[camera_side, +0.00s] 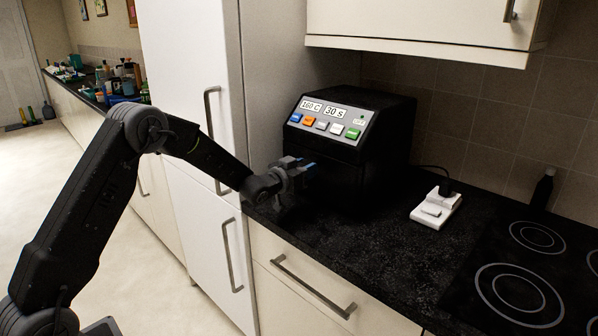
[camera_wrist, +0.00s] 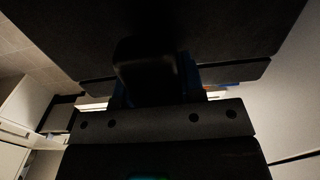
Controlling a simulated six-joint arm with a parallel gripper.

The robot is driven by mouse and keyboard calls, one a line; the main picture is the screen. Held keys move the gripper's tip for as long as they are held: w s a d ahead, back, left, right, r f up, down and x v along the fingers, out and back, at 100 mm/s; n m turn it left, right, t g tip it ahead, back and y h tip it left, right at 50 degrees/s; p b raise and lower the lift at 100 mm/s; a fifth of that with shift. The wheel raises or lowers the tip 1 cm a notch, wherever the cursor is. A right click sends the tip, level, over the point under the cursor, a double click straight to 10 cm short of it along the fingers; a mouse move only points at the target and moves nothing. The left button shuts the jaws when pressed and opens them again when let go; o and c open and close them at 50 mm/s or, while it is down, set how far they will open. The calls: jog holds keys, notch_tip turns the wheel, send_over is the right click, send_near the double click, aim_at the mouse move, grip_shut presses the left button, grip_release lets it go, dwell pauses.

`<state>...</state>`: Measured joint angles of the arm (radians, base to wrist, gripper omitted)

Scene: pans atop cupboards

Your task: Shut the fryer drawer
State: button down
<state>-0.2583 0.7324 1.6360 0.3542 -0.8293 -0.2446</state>
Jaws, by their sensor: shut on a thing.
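The black fryer (camera_side: 385,150) stands on the dark counter, with a sloped grey panel of coloured buttons and displays reading 160 C and 30 S. Its drawer front is in deep shadow below the panel. My gripper (camera_side: 306,165) is at this front, its blue fingertips pointing right towards the fryer. In the wrist view a dark block-like handle (camera_wrist: 148,65) sits between the blue-edged fingers of my gripper (camera_wrist: 158,92), which are shut on it. The dark fryer front (camera_wrist: 215,30) fills the top of that view. I cannot tell whether the drawer stands out from the body.
A white socket block (camera_side: 436,208) with a black plug lies on the counter right of the fryer. A hob (camera_side: 520,275) is farther right. A tall white cupboard (camera_side: 190,90) stands left of my gripper. The counter (camera_side: 365,235) in front of the fryer is clear.

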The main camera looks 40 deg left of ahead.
jog(key=c, duration=0.7)
grip_release()
jog(key=shift+s, duration=0.15)
jog(key=s, duration=1.3)
jog(key=shift+s, duration=0.3)
jog(key=shift+r, duration=0.15)
jog(key=s+d+r+g+y, duration=0.2)
jog(key=s+d+r+g, duration=0.35)
jog(key=s+r, duration=0.2)
jog(key=s+d+g, duration=0.2)
jog(key=s, duration=0.5)
jog(key=s+d+g+h, duration=0.1)
jog(key=s+d+g, duration=0.1)
jog(key=s, duration=0.5)
jog(key=s+d+g+h, duration=0.1)
jog(key=s+d+g, duration=0.2)
jog(key=s, duration=0.4)
jog(key=shift+s+f, duration=0.2)
jog(key=shift+s, duration=0.2)
